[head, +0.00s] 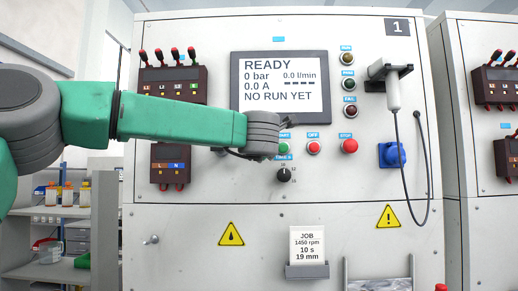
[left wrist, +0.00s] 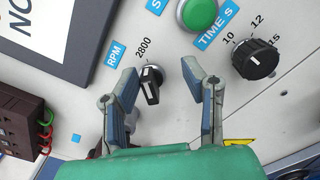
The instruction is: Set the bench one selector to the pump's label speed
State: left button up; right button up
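The black RPM selector knob (left wrist: 150,84) shows in the left wrist view, with a printed 2800 (left wrist: 144,49) beside it. Other marks of its scale are hidden by the gripper, and I cannot surely tell its setting. My left gripper (left wrist: 160,77) is open, its fingertips on either side of the knob, the left one nearer. In the head view my arm hides the knob. The bench one panel (head: 200,220) carries the number 1 (head: 397,27). No pump label is readable. A job card (head: 307,241) reads 1450 rpm, 10 s, 19 mm. My right gripper is not in view.
The screen (head: 279,86) reads READY, NO RUN YET. The TIME knob (head: 284,175) and green start button (left wrist: 199,13) sit close to the gripper. OFF (head: 314,148) and STOP (head: 349,146) buttons are to the right.

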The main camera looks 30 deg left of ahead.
pick_arm(q)
jog(key=shift+s, duration=0.15)
jog(key=c, duration=0.7)
jog(key=shift+s+a+f, duration=0.1)
jog(key=shift+a+f, duration=0.05)
jog(key=shift+a, duration=0.4)
jog(key=shift+s+a+f, duration=0.1)
jog(key=shift+a+f, duration=0.05)
jog(key=shift+a, duration=0.4)
grip_shut()
jog(key=shift+a+n+b, duration=0.15)
jog(key=shift+n+b, duration=8.15)
jog(key=shift+n, duration=0.7)
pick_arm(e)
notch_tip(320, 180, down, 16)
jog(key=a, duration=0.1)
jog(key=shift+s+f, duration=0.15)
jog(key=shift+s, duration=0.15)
pick_arm(q)
jog(key=shift+r, duration=0.1)
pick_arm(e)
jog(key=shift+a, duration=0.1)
